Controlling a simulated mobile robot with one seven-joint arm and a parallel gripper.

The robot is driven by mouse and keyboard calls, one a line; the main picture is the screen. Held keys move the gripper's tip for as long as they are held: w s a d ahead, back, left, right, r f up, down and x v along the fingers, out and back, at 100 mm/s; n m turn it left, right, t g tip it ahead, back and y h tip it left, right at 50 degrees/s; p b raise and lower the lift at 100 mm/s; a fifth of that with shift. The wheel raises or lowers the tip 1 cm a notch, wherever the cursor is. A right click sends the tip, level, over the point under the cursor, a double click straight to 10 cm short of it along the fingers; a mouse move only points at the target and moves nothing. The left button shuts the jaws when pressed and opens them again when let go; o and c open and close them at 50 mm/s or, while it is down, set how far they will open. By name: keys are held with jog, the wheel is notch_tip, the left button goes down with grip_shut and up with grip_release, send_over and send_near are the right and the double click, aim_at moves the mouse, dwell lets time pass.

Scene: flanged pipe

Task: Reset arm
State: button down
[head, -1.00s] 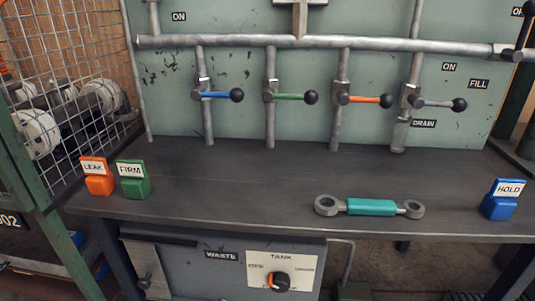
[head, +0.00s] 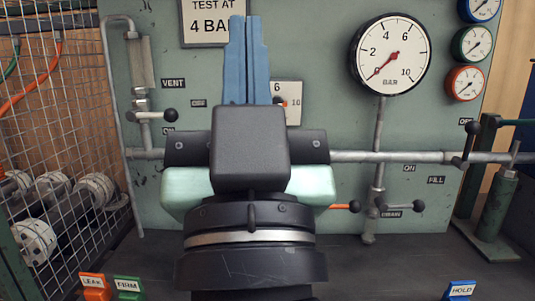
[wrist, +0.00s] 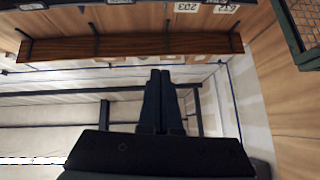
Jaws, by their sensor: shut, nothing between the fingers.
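My gripper (head: 246,22) rises in the middle of the head view with its two blue fingers pointing up. The fingers lie side by side against each other, shut and empty. They stand in front of the green panel (head: 310,110) and overlap the sign reading TEST AT 4 BAR (head: 207,22). In the wrist view my gripper (wrist: 160,74) also shows its dark fingers together, with nothing held. Beyond them are a wooden shelf (wrist: 130,46) and a pale ceiling. My arm hides the middle of the pipework and bench.
A large pressure gauge (head: 390,55) is right of my gripper, with small gauges at the upper right. A wire cage (head: 55,125) stands at left. LEAK (head: 93,284), FIRM (head: 128,286) and HOLD (head: 460,290) blocks sit along the bench (head: 390,270).

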notch_tip(320, 180, up, 41)
jog(key=s+d+h+p, duration=0.1)
jog(key=s+p, duration=0.1)
jog(key=p, duration=3.5)
jog(key=shift+s+d+r+m+t+h+p, duration=0.2)
jog(key=shift+d+m+t+h+p, duration=0.1)
jog(key=shift+t+h+p, duration=0.1)
